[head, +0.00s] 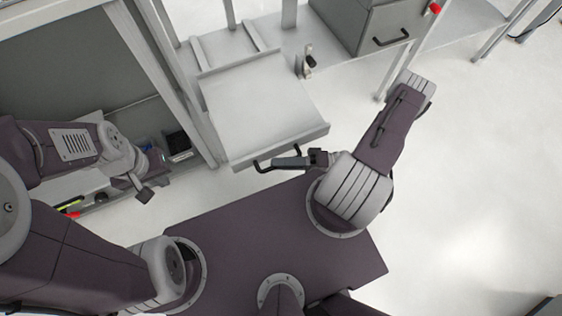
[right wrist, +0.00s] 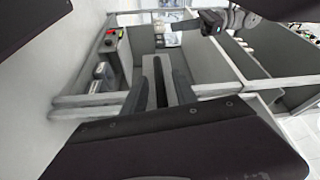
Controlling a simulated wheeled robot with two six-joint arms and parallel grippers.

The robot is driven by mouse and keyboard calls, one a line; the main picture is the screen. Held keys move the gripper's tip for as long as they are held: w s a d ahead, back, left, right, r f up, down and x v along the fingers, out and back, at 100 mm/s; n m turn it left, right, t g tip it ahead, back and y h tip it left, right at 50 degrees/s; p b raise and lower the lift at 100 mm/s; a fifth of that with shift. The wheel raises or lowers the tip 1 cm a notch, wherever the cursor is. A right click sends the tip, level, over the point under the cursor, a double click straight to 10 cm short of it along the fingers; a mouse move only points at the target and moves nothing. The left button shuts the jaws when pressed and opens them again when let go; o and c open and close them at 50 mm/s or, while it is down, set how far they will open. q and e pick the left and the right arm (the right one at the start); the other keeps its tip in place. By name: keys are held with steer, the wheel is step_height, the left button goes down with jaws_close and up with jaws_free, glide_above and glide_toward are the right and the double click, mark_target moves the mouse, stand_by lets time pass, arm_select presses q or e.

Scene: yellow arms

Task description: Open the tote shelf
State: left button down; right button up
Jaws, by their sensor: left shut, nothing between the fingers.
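The tote shelf (head: 258,97) is a light grey tray, standing out from the frame in the head view. A black bar handle (head: 262,164) is on its front edge. My right gripper (head: 280,163) is at this handle, reaching in from the right and covering part of it. In the right wrist view its two dark fingers (right wrist: 162,85) stand apart with a dark strip between them; whether they touch the handle I cannot tell. My left gripper (head: 144,193) is shut and empty, left of the shelf and clear of it.
A grey cabinet (head: 378,24) with a black handle and red knob stands at the back right. A small upright item (head: 307,62) stands behind the shelf's right side. Frame posts flank the shelf. The floor (head: 470,180) on the right is clear.

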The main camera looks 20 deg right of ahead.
steer(key=p+v, duration=0.1)
steer(key=v, duration=0.8)
steer(key=shift+p, duration=0.4)
